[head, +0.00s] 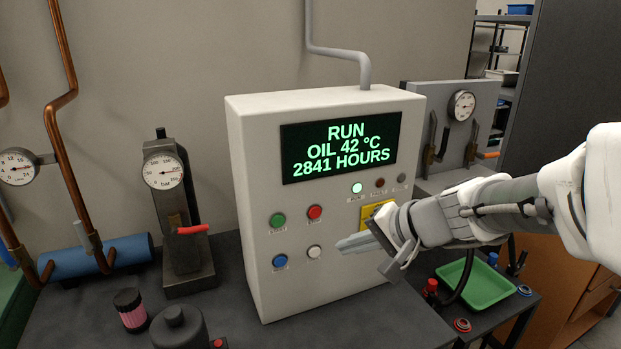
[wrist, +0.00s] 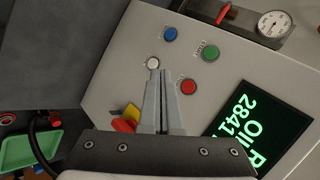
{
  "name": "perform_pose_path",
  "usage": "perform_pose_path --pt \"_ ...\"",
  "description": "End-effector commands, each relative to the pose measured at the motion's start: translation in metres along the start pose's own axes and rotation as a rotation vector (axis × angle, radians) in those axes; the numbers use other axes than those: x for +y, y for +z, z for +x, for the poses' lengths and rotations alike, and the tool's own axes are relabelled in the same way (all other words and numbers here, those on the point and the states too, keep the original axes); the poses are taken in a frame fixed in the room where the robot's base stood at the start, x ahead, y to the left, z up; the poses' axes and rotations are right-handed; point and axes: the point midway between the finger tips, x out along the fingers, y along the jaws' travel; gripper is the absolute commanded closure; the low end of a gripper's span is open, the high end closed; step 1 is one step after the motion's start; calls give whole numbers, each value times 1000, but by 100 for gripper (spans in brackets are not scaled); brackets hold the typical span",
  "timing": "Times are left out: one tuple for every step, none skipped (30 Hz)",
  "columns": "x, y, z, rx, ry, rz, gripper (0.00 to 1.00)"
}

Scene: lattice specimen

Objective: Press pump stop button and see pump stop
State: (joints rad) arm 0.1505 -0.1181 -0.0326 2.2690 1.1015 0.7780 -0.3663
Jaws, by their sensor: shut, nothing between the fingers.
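The pale control box (head: 330,290) stands on the dark bench. Its display (head: 341,147) reads RUN, OIL 42 °C, 2841 HOURS, and a green lamp (head: 357,188) below is lit. The red button (head: 315,212) is beside the green button (head: 278,220); the blue button (head: 280,261) and white button (head: 314,252) are below. My gripper (head: 340,246) is shut and empty, in front of the panel, right of the white button. In the wrist view the fingertips (wrist: 163,82) lie between the white button (wrist: 153,63) and red button (wrist: 188,87).
A yellow plate (head: 368,212) on the panel is partly hidden by my gripper; a red part shows on it in the wrist view (wrist: 123,125). A gauge stand with a red lever (head: 193,229) is left of the box. A green tray (head: 474,284) is at right.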

Motion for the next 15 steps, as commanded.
perform_pose_path --pt "0 0 0 0 0 0 100" --pt "0 0 0 0 0 0 100" --pt "0 0 0 0 0 0 100" --pt "0 0 0 0 0 0 100" --pt "0 0 0 0 0 0 100" --pt "0 0 0 0 0 0 100" --pt "0 0 0 0 0 0 100" --pt "0 0 0 0 0 0 100" --pt "-1 0 0 0 0 0 100" --pt "-1 -1 1 -1 0 0 100" --pt "-2 -2 2 -1 0 0 100" --pt "-4 -3 4 -2 0 0 100" --pt "-5 -4 5 -2 0 1 100" --pt "-6 -5 7 -3 1 1 100" --pt "-9 -8 10 -3 1 1 100"
